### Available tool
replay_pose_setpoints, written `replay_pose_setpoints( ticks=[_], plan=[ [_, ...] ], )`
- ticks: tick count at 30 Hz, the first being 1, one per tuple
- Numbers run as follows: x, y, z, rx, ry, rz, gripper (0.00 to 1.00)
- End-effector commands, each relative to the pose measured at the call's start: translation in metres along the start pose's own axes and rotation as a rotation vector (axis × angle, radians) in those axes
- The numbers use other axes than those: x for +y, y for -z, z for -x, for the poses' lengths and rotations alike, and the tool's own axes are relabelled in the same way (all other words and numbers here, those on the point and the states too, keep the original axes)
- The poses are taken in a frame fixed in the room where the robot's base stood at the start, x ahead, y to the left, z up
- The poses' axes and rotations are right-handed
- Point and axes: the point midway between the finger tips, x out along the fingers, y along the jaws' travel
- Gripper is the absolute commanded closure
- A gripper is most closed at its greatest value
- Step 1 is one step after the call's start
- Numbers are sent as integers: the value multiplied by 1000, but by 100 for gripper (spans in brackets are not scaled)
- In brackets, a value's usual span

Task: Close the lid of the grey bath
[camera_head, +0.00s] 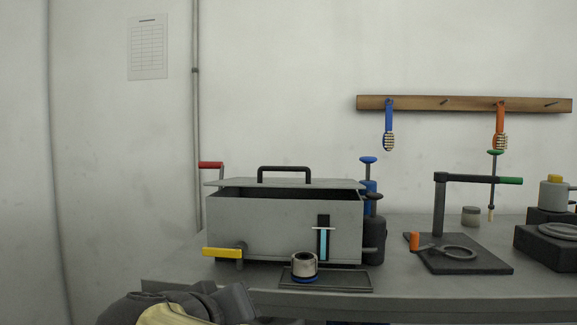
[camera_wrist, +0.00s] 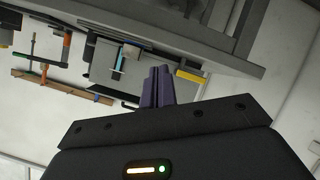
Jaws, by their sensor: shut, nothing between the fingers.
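The grey bath (camera_head: 260,228) is a box on the bench, with a blue level gauge (camera_head: 323,240) on its front and a yellow lever (camera_head: 222,253) at its lower left. Its flat grey lid (camera_head: 235,183) carries a black handle (camera_head: 284,169). A dark gap shows between the lid and the front wall, so the lid is not flush; its exact angle is unclear. In the wrist view, my gripper (camera_wrist: 157,72) is shut and empty. The bath (camera_wrist: 105,62) and the yellow lever (camera_wrist: 190,75) show beyond the fingers, and the gripper appears apart from them.
A small pot (camera_head: 304,265) stands on a dark tray (camera_head: 345,281) before the bath. A red lever (camera_head: 211,165) and blue-topped bottles (camera_head: 369,185) flank it. A stand with a green-tipped arm (camera_head: 480,178) is to the right. Brushes hang from a wooden rail (camera_head: 465,104).

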Motion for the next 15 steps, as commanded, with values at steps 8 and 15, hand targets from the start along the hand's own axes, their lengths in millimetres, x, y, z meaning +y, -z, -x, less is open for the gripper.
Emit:
replay_pose_setpoints(
  ticks=[8,15],
  plan=[
    [14,-72,-61,-267,85,99,100],
    [43,-184,-103,-591,255,60,100]
  ],
)
